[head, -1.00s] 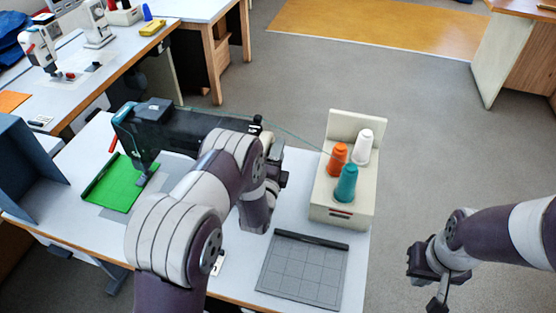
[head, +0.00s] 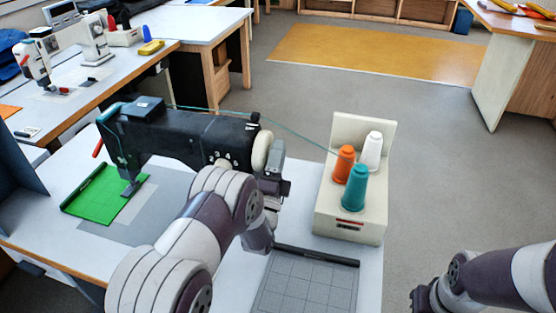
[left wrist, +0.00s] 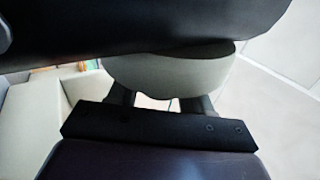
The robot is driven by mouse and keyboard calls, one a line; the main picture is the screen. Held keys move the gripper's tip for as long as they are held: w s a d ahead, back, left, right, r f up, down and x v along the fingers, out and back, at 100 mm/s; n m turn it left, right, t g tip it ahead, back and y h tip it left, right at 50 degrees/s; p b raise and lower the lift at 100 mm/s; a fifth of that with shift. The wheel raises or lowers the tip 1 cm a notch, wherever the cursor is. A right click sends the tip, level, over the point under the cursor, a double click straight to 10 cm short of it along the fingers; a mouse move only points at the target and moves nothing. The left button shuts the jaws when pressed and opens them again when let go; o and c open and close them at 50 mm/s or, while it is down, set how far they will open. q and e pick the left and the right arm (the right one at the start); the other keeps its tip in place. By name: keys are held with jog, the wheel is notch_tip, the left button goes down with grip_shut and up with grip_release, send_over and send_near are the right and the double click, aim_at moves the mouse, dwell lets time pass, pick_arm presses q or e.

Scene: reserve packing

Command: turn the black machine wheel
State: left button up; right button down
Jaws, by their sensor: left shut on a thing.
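The black sewing machine (head: 190,133) stands on the white table. Its pale hand wheel (head: 262,150) is on its right end. In the left wrist view the wheel (left wrist: 168,72) is a pale rounded disc below the dark machine body. My left gripper (head: 273,172) is at the machine's right end, shut on the wheel's rim. Its fingers (left wrist: 160,100) reach the wheel in the left wrist view; their tips are partly hidden. My right gripper (head: 424,301) is at the bottom right, away from the table and partly cut off, so its jaws are unclear.
A cream thread stand (head: 348,225) with orange, teal and white spools is right of the machine, and a thread runs between them. A gridded grey mat (head: 305,285) lies in front. Green cloth (head: 100,195) lies under the needle. A blue-grey panel (head: 18,170) stands left.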

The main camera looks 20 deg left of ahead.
pick_arm(q)
jog(key=shift+f, duration=0.1)
jog(key=o, duration=1)
jog(key=shift+c, duration=0.2)
jog(key=b+v, duration=0.4)
jog(key=v, duration=0.8)
